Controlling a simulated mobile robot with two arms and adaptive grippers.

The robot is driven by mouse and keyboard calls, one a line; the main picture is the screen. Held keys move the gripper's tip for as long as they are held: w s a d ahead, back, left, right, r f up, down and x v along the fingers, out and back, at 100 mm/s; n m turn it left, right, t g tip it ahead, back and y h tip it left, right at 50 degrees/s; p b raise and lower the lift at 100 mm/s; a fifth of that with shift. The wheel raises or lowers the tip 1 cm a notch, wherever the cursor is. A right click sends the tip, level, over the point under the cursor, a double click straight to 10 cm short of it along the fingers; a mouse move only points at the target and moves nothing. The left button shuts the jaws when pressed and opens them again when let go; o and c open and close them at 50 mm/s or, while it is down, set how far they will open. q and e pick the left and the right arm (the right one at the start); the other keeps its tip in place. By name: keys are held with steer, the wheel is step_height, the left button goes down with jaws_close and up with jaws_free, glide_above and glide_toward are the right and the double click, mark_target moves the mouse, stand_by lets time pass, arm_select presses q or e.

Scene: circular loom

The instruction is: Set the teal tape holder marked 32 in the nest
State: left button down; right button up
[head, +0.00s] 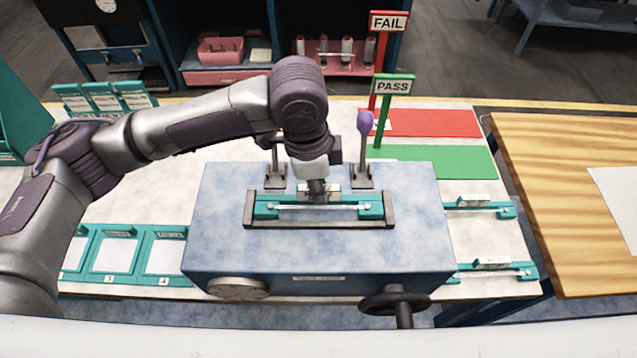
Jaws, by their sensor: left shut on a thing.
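A teal tape holder (340,213) with a pale strip along it lies level at the nest (260,224), a dark-framed seat on top of the blue-grey box (230,250). My left gripper (318,193) comes down from above and is shut on the holder's middle block. The fingers and wrist hide part of the holder's back edge, and its marking cannot be read. I cannot tell whether it rests fully on the nest floor. My right gripper is not in view.
Two similar teal holders (482,208) (495,272) lie on the table at the right. Two upright clamp posts, one purple-topped (365,124), stand behind the nest. A handwheel (394,302) sticks out in front. Green PASS (450,162) and red FAIL (435,122) areas lie behind right.

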arm_select(q)
steer(key=shift+f, duration=0.3)
steer(key=c, duration=1.1)
jaws_free()
steer(key=shift+o, duration=0.2)
steer(key=shift+r, duration=0.15)
step_height(320, 180, up, 12)
steer(key=a, duration=0.1)
steer(key=shift+a, duration=0.25)
